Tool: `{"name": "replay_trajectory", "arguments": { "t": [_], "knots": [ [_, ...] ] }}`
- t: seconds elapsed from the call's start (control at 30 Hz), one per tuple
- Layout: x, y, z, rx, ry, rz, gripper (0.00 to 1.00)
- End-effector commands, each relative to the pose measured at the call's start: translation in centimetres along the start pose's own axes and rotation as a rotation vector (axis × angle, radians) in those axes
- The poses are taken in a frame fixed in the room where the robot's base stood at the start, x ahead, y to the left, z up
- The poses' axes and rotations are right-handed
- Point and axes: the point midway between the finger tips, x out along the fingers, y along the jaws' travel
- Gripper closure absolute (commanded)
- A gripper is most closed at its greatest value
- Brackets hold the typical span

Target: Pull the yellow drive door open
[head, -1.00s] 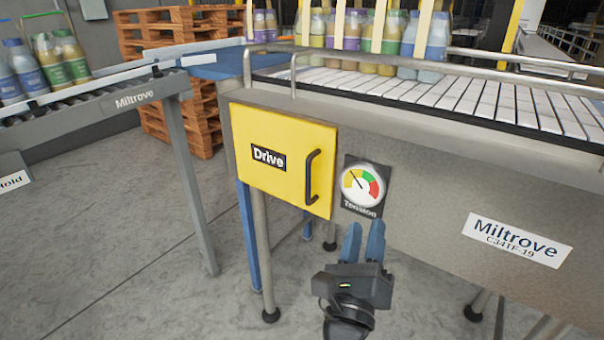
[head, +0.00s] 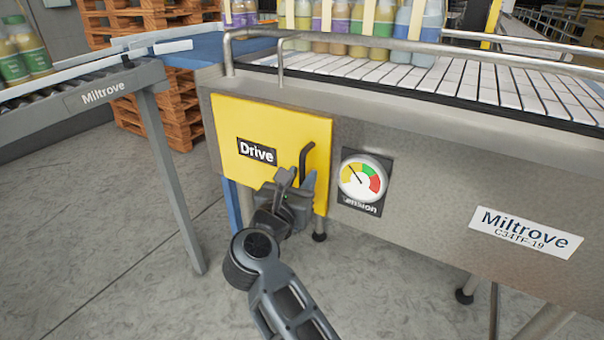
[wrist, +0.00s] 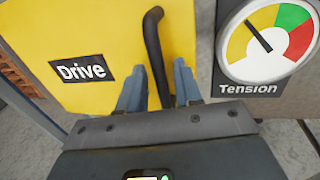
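The yellow drive door (head: 228,122) is on the front of the conveyor's steel side panel, with a black "Drive" label. It looks closed. Its black bar handle (head: 307,160) runs upright near the door's right edge. My gripper (head: 297,185) is in front of the handle's lower part. In the wrist view the handle (wrist: 154,45) passes between the two blue-grey fingers of my gripper (wrist: 158,85), which are apart with gaps on both sides. The lower end of the handle is hidden behind my gripper.
A round tension gauge (head: 362,178) is just right of the door, also seen in the wrist view (wrist: 268,40). The white-slat conveyor (head: 470,80) with bottles and a guard rail is above. A roller conveyor's leg (head: 172,180) stands to the left. Grey floor is open below.

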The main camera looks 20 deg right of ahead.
Motion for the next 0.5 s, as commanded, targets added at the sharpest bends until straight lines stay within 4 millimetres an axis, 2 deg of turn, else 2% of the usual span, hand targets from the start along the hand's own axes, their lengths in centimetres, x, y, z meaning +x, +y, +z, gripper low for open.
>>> {"name": "replay_trajectory", "arguments": {
  "t": [0.13, 0.43, 0.5],
  "knots": [
    [1.08, 0.03, 0.05, 0.0, 0.0, 0.0, 0.66],
    [1.3, 0.02, 0.01, 0.0, -0.001, 0.002, 0.66],
    [1.29, 0.02, 0.01, -0.001, -0.001, 0.001, 0.72]
  ]
}}
